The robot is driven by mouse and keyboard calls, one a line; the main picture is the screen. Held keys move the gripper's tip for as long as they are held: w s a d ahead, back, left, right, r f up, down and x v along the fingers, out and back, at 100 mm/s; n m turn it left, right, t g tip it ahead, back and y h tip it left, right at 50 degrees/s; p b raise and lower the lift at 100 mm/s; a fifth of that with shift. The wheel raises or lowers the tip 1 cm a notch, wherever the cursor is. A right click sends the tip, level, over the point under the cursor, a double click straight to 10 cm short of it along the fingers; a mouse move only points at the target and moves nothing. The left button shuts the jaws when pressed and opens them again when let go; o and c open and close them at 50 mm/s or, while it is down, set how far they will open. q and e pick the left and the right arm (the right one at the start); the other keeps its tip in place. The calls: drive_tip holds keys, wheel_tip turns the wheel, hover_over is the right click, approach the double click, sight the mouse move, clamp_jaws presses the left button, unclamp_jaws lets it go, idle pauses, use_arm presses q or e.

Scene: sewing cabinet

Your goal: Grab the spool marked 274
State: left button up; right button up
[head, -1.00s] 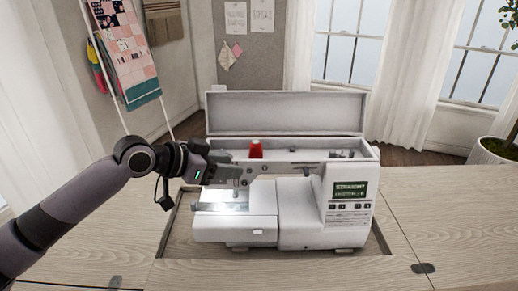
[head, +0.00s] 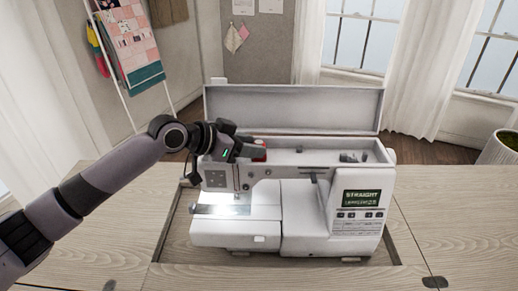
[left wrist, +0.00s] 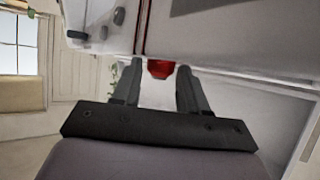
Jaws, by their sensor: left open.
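A red spool (head: 260,145) stands in the open top compartment of the white sewing machine (head: 235,227). No number can be read on it. My left gripper (head: 252,151) reaches in from the left over the machine's top, its fingers at the spool and partly covering it. In the left wrist view, the open left gripper (left wrist: 160,77) has one finger on each side of the red spool (left wrist: 160,69), which shows near the fingertips. I cannot tell whether the fingers touch it. My right gripper is not in view.
The machine's raised lid (head: 295,108) stands behind the compartment. Small dark parts (head: 353,157) lie at the compartment's right. The machine sits in a recess of the wooden cabinet top (head: 440,215), which is clear on the right.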

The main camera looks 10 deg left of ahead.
use_arm(q)
drive_tip(key=shift+x, duration=1.65)
drive_tip(key=c, duration=0.6)
drive_tip(key=shift+r, duration=0.15)
